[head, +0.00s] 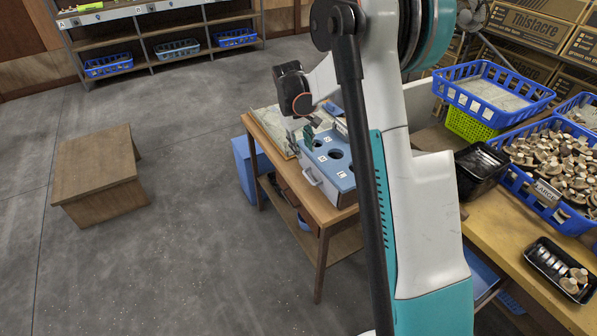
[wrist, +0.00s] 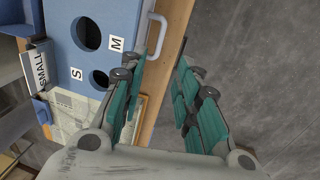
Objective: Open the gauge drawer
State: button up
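The gauge box (head: 340,160) stands on a small wooden table, with a blue top with round holes and size labels, and a pale front. In the wrist view its blue top (wrist: 65,50) shows holes marked S and M. The drawer handle (head: 311,177), a pale bar, sticks out of the front and also shows in the wrist view (wrist: 163,30). The drawer looks shut. My gripper (head: 304,134) hangs by the box; in the wrist view (wrist: 162,58) its green fingers are open and empty. The handle shows past the left fingertip, toward the gap; contact is unclear.
The wooden table (head: 325,209) has a bare front edge beside the box. A blue bin (head: 244,168) stands beside the table. A wooden stool (head: 95,175) stands at left on open floor.

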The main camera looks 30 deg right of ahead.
aim_at(308, 178)
jog(key=f+b, duration=0.1)
jog(key=f, duration=0.3)
jog(key=d+f+b, duration=0.1)
jog(key=f+b, duration=0.1)
jog(key=f, duration=0.3)
jog(key=d+f+b, duration=0.1)
jog(key=f, duration=0.4)
jog(key=shift+w+d, duration=0.1)
jog(key=shift+d, duration=0.15)
jog(key=shift+r, duration=0.1)
grip_shut()
